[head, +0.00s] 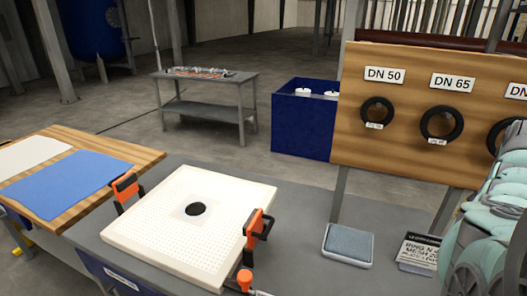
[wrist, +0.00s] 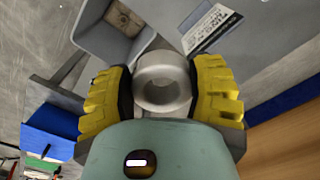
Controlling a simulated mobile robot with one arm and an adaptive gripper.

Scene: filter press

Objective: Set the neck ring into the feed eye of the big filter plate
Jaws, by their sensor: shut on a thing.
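The big white filter plate (head: 150,220) lies flat on the grey table in the head view, with orange-and-black clamps at its left and right edges. Its feed eye (head: 195,209) is a dark round opening near the middle, with a paler square around it. In the wrist view my gripper (wrist: 163,92) has its yellow-padded fingers shut on a pale grey neck ring (wrist: 163,72), one pad on each side. The ring's hole faces the camera. In the head view my arm is at the right edge, and the gripper and held ring are not visible there. The feed eye is not visible in the wrist view.
A wooden board (head: 400,145) with labelled black rings stands behind the table's right part. A grey-blue pad in a tray (head: 348,243) and a printed card (head: 420,252) lie right of the plate. A wooden bench (head: 130,160) with a blue cloth is at left.

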